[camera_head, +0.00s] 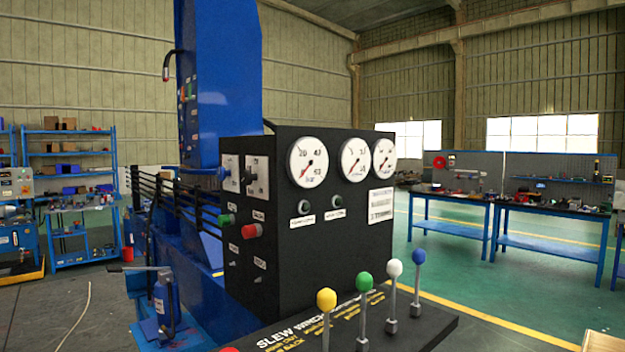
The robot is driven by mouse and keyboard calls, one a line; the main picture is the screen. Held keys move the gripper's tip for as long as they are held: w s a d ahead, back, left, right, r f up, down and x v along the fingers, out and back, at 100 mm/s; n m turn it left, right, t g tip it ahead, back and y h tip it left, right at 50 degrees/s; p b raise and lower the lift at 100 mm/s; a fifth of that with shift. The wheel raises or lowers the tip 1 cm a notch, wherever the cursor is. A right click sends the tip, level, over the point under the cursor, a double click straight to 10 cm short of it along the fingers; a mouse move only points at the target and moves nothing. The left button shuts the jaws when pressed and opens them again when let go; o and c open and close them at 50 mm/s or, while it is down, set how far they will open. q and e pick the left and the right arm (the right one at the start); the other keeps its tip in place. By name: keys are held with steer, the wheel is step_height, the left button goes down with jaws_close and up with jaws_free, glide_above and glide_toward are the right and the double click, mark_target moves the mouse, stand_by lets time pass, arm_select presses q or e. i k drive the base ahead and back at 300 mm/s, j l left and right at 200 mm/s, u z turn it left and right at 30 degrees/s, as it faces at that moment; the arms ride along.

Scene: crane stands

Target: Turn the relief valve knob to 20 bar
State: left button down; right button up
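A black control box (320,262) stands in the middle of the head view. Its front has three round white gauges: a large left one (307,161) marked bar, a middle one (355,159) and a right one (384,156). The left gauge's red needle points to the lower left. Two small dark green round fittings, left (304,207) and right (337,201), sit below the gauges with labels too small to read. The box's left side has a red knob (252,231), a green knob (226,219) and switch plates. I cannot tell which is the relief valve knob. Neither gripper shows.
Levers with yellow (326,299), green (364,281), white (394,268) and blue (419,256) balls rise from a black lever panel (432,326) before the box. A blue column (222,80) stands behind. A blue hand pump (166,302) is at lower left. Open floor lies right.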

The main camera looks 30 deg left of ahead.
mark_target(247, 177)
steer(key=j+z, duration=0.95)
steer(key=k+j+z, duration=0.15)
steer(key=j+z, duration=0.2)
steer(key=z, duration=0.15)
